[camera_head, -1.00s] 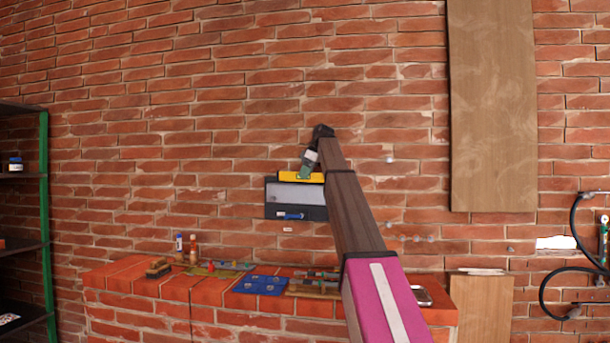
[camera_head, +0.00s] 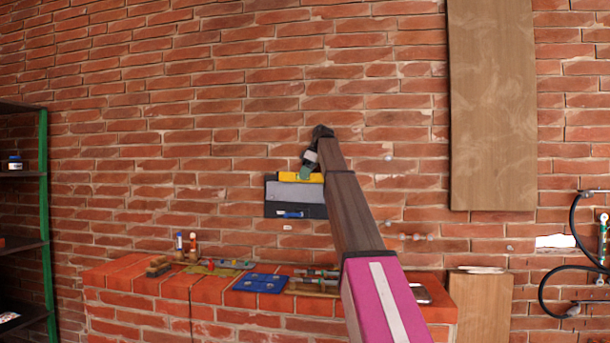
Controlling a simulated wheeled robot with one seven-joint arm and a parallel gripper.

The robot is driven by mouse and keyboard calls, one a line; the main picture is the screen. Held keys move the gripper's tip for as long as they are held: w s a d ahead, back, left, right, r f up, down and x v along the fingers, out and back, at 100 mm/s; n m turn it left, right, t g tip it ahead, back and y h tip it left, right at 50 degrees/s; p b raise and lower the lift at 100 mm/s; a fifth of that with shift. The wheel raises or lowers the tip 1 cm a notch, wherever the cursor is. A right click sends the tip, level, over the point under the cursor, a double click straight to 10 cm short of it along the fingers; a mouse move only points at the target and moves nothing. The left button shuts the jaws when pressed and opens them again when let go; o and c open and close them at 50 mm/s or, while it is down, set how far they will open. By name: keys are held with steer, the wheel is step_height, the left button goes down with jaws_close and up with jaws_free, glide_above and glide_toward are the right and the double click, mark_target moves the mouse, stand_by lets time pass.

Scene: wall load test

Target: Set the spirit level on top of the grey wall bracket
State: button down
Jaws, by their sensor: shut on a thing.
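The yellow spirit level (camera_head: 288,177) lies roughly level along the top edge of the grey wall bracket (camera_head: 292,193). Whether it rests on the bracket or is just above it I cannot tell. The bracket is on the brick wall, with a dark lower part and a small blue item (camera_head: 290,214) at its bottom. My gripper (camera_head: 305,174) is shut on the spirit level from above, near its right part. My arm hides the area to the right of the bracket, and the fingertips are small in this view.
A brick ledge (camera_head: 250,323) below holds a blue tray (camera_head: 260,284), small bottles (camera_head: 193,246) and several tools. A tall wooden board (camera_head: 492,105) is on the wall at right. A dark shelf with a green post (camera_head: 45,200) stands at left.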

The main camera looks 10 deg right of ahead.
steer(key=c, duration=0.6)
jaws_free()
steer(key=shift+r, duration=0.15)
steer(key=shift+r, duration=2.35)
